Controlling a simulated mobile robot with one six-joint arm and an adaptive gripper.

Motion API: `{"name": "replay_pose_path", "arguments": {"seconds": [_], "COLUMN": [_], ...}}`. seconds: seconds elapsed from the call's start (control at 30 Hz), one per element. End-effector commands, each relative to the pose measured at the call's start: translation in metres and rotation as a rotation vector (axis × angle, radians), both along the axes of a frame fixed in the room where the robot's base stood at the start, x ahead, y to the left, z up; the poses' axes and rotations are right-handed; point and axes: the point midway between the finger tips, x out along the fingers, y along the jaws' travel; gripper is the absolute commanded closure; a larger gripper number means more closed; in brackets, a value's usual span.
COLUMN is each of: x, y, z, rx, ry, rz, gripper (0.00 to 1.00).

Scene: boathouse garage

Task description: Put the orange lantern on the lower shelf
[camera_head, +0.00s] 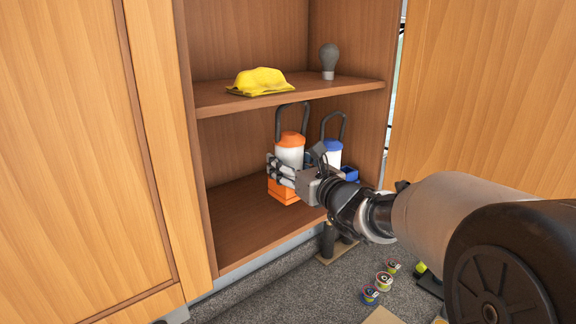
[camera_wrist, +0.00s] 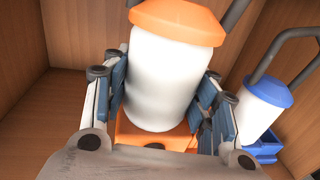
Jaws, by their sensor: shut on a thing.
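The orange lantern (camera_head: 290,151) has an orange cap and base, a white body and a dark handle. It is upright inside the cabinet at the lower shelf (camera_head: 232,222). My gripper (camera_head: 282,172) is shut on its white body, and the fingers flank it on both sides in the wrist view (camera_wrist: 160,100). The lantern's base appears at the shelf surface, but I cannot tell whether it touches. The lower part of the lantern is partly hidden by my gripper.
A blue lantern (camera_head: 333,152) stands close to the right on the lower shelf. The upper shelf (camera_head: 220,98) holds a yellow folded item (camera_head: 259,82) and a grey bulb (camera_head: 328,60). The lower shelf is bare to the left. Small colourful tins (camera_head: 384,279) lie on the floor.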

Motion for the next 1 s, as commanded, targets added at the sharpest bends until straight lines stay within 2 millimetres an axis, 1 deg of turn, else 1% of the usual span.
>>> {"name": "replay_pose_path", "arguments": {"seconds": [0.03, 0.07, 0.17, 0.4, 0.6, 1.0], "x": [0.000, 0.000, 0.000, 0.000, 0.000, 0.000], "y": [0.000, 0.000, -0.001, 0.000, 0.000, 0.000], "z": [0.009, 0.007, -0.003, -0.036, -0.053, -0.054], "rx": [0.012, 0.011, 0.011, 0.005, 0.004, 0.003], "ry": [-0.025, -0.025, -0.023, -0.014, -0.013, -0.011], "rz": [0.001, 0.002, 0.001, 0.002, 0.002, 0.002], "gripper": [0.97, 0.97, 0.97, 0.97, 0.97, 0.97]}}
